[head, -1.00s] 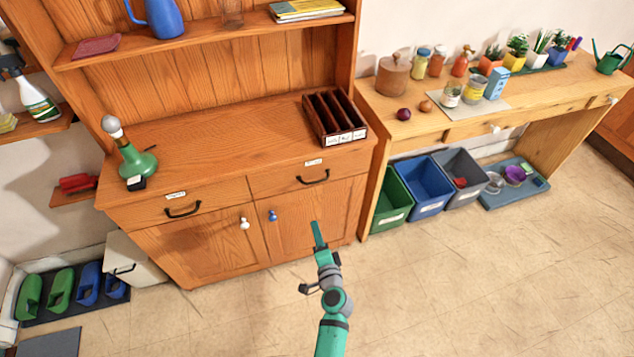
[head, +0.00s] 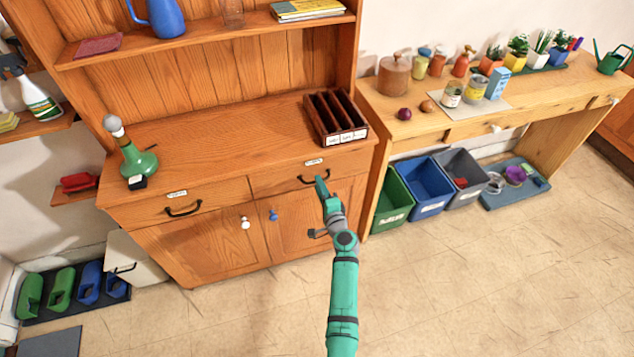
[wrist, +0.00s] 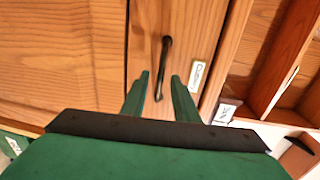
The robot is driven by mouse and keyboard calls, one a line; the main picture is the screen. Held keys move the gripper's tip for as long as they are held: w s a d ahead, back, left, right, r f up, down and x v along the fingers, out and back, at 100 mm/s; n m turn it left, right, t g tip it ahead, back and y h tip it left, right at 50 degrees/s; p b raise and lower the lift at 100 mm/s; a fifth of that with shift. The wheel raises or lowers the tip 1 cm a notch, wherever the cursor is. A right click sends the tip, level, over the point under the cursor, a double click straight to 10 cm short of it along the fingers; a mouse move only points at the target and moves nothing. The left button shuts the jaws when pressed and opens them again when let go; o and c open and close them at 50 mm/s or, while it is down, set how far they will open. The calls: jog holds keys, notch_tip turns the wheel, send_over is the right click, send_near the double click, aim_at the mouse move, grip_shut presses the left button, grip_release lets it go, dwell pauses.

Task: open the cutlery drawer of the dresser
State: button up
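The wooden dresser (head: 215,203) has two drawers side by side, both shut. The left drawer (head: 222,194) has a black bar handle (head: 183,208) and a small label. The right drawer (head: 345,162) has a black handle (head: 306,179) and a label (head: 314,162) too small to read. My gripper (head: 321,185) is in front of the right drawer, close to its handle. In the wrist view my gripper (wrist: 160,88) is open, and the right drawer's handle (wrist: 163,62) shows between and beyond its fingertips. I cannot tell whether they touch it.
Below the drawers are cupboard doors with a white knob (head: 245,222) and a blue knob (head: 273,215). A dark divided tray (head: 346,137) and a green bottle (head: 140,163) stand on the dresser top. Bins (head: 428,188) stand at the right. The floor in front is clear.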

jog(key=shift+x, duration=1.45)
grip_shut()
jog(key=shift+d, duration=0.1)
jog(key=shift+s, duration=0.1)
